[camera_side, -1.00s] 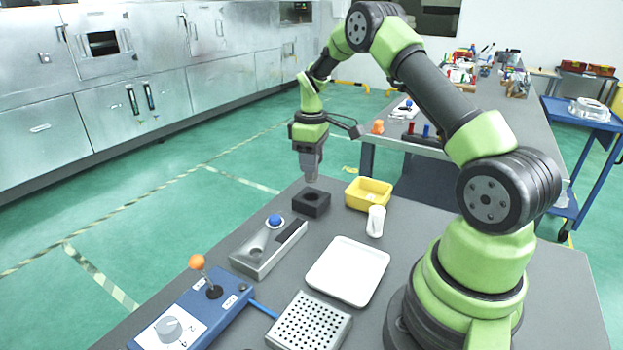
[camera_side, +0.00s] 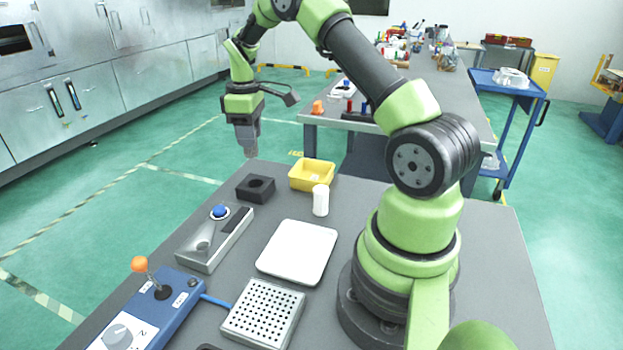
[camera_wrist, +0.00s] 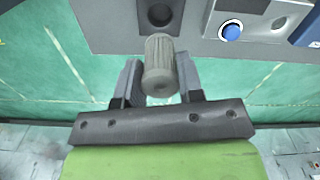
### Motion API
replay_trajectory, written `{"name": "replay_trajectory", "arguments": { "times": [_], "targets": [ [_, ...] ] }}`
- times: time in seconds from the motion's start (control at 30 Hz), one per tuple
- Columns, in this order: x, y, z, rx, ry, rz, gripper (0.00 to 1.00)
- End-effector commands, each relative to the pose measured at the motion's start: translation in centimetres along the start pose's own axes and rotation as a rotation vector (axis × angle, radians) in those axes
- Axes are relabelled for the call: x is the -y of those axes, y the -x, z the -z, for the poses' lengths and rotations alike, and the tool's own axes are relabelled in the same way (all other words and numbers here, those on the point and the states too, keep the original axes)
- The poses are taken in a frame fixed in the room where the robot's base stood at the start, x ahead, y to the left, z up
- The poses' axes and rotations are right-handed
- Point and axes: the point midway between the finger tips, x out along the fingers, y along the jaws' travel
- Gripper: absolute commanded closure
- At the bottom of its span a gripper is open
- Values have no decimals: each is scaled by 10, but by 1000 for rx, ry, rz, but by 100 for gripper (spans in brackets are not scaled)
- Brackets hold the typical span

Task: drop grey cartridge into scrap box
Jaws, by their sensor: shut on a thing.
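My gripper (camera_side: 249,145) is shut on a grey ribbed cartridge (camera_wrist: 160,65), which stands out between the two fingers in the wrist view. In the side view my gripper points down, above and slightly left of the black block, apart from it. The cartridge is hard to make out there against the grey fingers. A yellow open box (camera_side: 312,187), the only open box on the bench and likely the scrap box, stands at the back edge, right of my gripper. Its floor shows little and looks empty.
A black block with a round hole (camera_side: 256,197) stands left of the box. A white cylinder (camera_side: 320,200) stands in front of it. Nearer are a metal fixture with a blue button (camera_side: 219,212), a white tray (camera_side: 297,252), a perforated block (camera_side: 263,313) and a joystick box (camera_side: 150,312).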

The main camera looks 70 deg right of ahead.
Motion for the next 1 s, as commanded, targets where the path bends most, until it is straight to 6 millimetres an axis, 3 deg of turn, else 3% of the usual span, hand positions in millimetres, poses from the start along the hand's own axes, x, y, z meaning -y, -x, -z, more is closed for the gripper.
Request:
{"name": "replay_trajectory", "arguments": {
  "times": [0.13, 0.23, 0.5, 0.63, 0.77, 1.0],
  "targets": [
    [-2, 0, -2, 0, -1, 0, 88],
    [-14, -4, -15, 1, -6, 0, 88],
    [-64, -21, -92, 1, -10, 1, 88],
    [-76, -27, -120, 0, -6, 1, 88],
    [-81, -33, -132, 1, -1, 2, 88],
    [-80, -59, -132, 1, 0, 4, 88]
  ]
}}
